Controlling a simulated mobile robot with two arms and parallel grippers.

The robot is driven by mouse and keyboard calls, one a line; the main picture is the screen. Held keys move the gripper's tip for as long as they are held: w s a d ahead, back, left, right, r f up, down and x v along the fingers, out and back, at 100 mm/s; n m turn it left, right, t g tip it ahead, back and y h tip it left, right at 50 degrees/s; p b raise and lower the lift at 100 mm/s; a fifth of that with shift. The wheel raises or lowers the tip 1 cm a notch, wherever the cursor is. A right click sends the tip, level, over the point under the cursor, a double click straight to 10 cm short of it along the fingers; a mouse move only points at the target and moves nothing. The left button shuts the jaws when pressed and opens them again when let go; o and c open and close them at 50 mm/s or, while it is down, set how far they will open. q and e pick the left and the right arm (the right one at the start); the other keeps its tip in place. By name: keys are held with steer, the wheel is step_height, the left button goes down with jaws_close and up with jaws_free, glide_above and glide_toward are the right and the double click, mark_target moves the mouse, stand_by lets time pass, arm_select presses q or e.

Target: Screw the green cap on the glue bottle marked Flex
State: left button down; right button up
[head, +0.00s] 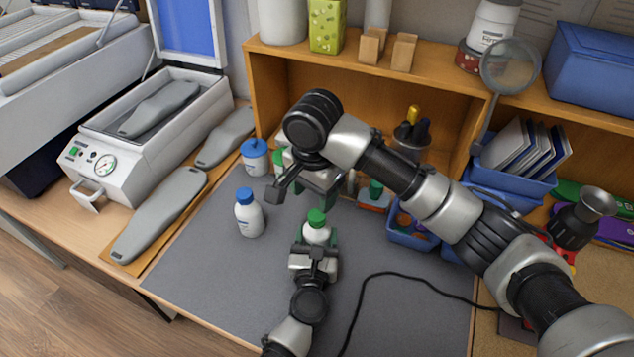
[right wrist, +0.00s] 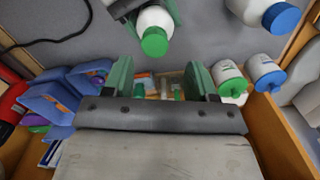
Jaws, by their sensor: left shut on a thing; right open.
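A white bottle (head: 317,234) with a green cap (head: 317,216) on its top stands upright in my left gripper (head: 316,246), which is shut on it over the grey mat. The bottle (right wrist: 153,19) and green cap (right wrist: 155,42) also show in the right wrist view. I cannot read its label or tell how tight the cap is. My right gripper (head: 300,190) is open and empty, just behind and above the cap in the head view. In the right wrist view its green fingers (right wrist: 160,80) stand apart, with the cap beyond them and clear of both.
A white bottle with a blue cap (head: 248,219) stands on the mat (head: 205,270) to the left. A blue-lidded jar (head: 255,160) and a green-lidded jar (right wrist: 231,80) stand behind. Blue bins (head: 408,236) are at right. A black cable (head: 405,275) crosses the mat. The front left mat is clear.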

steer(key=n, duration=0.6)
steer(key=shift+a+r+n, duration=0.1)
steer(key=shift+r+n, duration=0.1)
steer(key=shift+n, duration=0.2)
steer(key=n, duration=0.6)
steer(key=shift+r, duration=0.2)
steer(key=n, duration=0.6)
steer(key=shift+r+n, duration=0.15)
steer(key=shift+n, duration=0.25)
steer(key=n, duration=0.4)
steer(key=shift+r, duration=0.1)
steer(key=n, duration=0.8)
steer(key=shift+r+n, duration=0.15)
steer(key=shift+n, duration=0.15)
steer(key=n, duration=0.6)
steer(key=shift+r, duration=0.15)
steer(key=n, duration=0.4)
steer(key=shift+d, duration=0.25)
steer(key=n, duration=0.6)
steer(key=shift+d+r, duration=0.1)
steer(key=shift+d, duration=0.05)
